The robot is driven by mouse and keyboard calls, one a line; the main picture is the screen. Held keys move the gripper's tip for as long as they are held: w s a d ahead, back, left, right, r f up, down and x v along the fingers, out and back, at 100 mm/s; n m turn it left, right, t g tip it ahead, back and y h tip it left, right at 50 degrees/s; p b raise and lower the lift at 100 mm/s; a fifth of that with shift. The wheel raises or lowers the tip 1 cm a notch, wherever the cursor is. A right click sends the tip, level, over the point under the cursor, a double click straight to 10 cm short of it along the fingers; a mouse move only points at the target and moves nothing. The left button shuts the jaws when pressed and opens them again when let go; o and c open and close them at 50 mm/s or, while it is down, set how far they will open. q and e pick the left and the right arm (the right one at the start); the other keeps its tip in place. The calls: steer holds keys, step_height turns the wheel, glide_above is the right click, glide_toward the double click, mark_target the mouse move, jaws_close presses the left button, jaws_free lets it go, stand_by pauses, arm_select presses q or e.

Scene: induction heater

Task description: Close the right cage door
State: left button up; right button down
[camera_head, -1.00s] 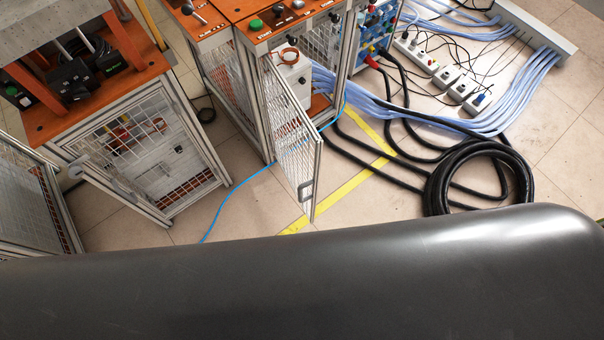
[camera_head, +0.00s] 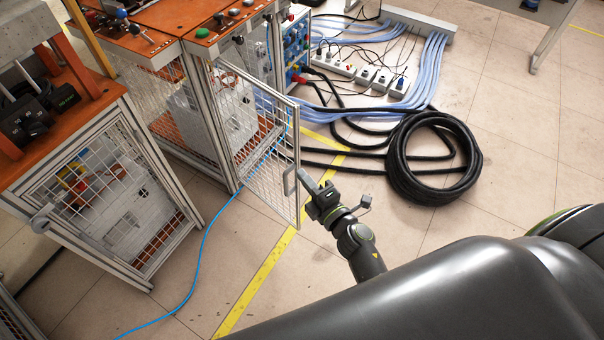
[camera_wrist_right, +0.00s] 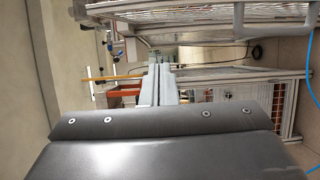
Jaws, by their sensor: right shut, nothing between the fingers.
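The right cage door (camera_head: 262,150) is a wire-mesh panel in a grey metal frame. It stands open in the head view, swung out from the orange-topped cabinet. Its grey handle (camera_head: 290,181) is on the free edge. My right gripper (camera_head: 307,178) is just right of this edge, close to the handle; I cannot tell whether it touches. Its fingers also show in the right wrist view (camera_wrist_right: 160,75), shut together and empty. In that view, a mesh panel with a grey handle (camera_wrist_right: 239,22) crosses the top right. My left gripper is out of view.
A second cabinet with a mesh door (camera_head: 105,205) stands at the left. A blue cable (camera_head: 203,245) and yellow tape (camera_head: 258,280) cross the floor. A black cable coil (camera_head: 395,165) and power strips (camera_head: 370,78) lie behind and right.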

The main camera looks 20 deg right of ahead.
mark_target(297, 146)
steer(key=shift+w+d+b, duration=0.15)
steer(key=shift+w+d, duration=0.1)
steer(key=shift+w, duration=1.5)
steer(key=shift+w+d+b, duration=0.2)
steer(key=shift+w+d, duration=0.1)
steer(key=shift+w, duration=1.45)
steer(key=shift+w+d+b, duration=0.15)
steer(key=shift+w+d, duration=0.1)
steer(key=shift+w, duration=1.5)
steer(key=shift+d, duration=0.1)
